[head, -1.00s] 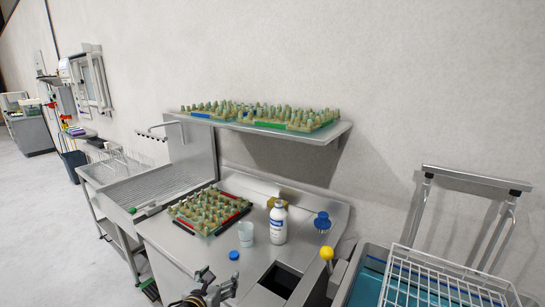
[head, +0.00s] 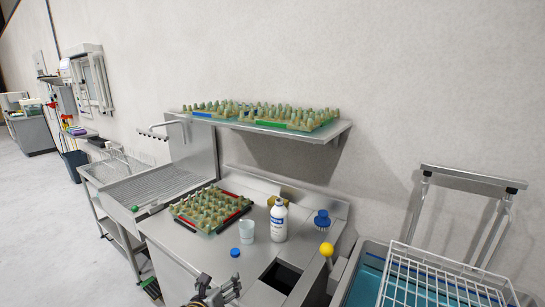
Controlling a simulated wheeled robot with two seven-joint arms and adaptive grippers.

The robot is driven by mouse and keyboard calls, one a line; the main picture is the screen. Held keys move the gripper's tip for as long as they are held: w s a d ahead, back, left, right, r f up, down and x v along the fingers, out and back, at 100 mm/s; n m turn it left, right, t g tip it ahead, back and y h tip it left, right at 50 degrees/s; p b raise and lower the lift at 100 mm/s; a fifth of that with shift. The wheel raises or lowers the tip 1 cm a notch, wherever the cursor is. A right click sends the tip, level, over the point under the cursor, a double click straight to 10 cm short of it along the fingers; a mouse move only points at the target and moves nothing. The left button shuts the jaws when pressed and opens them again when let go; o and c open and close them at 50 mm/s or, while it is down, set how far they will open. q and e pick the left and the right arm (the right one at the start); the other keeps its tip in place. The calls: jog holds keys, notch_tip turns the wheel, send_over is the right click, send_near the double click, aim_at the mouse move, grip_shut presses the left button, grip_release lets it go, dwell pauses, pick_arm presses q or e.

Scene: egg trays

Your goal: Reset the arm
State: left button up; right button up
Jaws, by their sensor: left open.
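My left gripper (head: 222,291) shows at the bottom of the head view, low in front of the metal counter (head: 185,255). Its fingers are apart with nothing visible between them. My right gripper is out of view. An egg tray (head: 232,217) with red and black edges lies on the counter, beyond the gripper. Two more egg trays, one with a blue label (head: 202,115) and one with a green label (head: 272,124), sit on the wall shelf (head: 310,137).
A blue cap (head: 235,253), a clear cup (head: 248,231), a white bottle (head: 279,222) and a blue brush (head: 322,220) stand on the counter. A dark square opening (head: 281,278) lies right of the gripper. A yellow knob (head: 326,249) and a wire basket (head: 440,284) are further right.

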pick_arm(q)
jog(key=s+a+f+n+g+y, duration=0.1)
jog(key=s+a+f+n+g, duration=0.2)
jog(key=s+n, duration=0.65)
jog(key=s+a+f+n+g, duration=0.2)
jog(key=s+f+n+g, duration=0.3)
jog(key=n, duration=0.7)
jog(key=s+a+f+n+g+y, duration=0.1)
jog(key=s+a+f+n, duration=0.15)
jog(key=s+n, duration=0.7)
notch_tip(320, 180, down, 34)
jog(key=s+n+g, duration=0.1)
jog(key=s+g, duration=0.1)
jog(key=s+a+f, duration=0.2)
jog(key=s+f, duration=0.7)
jog(key=s, duration=0.2)
jog(key=s+a+f, duration=0.1)
jog(key=s+f, duration=0.9)
jog(key=shift+s+a+f+g, duration=0.15)
jog(key=shift+s+a+g, duration=0.2)
jog(key=shift+s+g, duration=0.05)
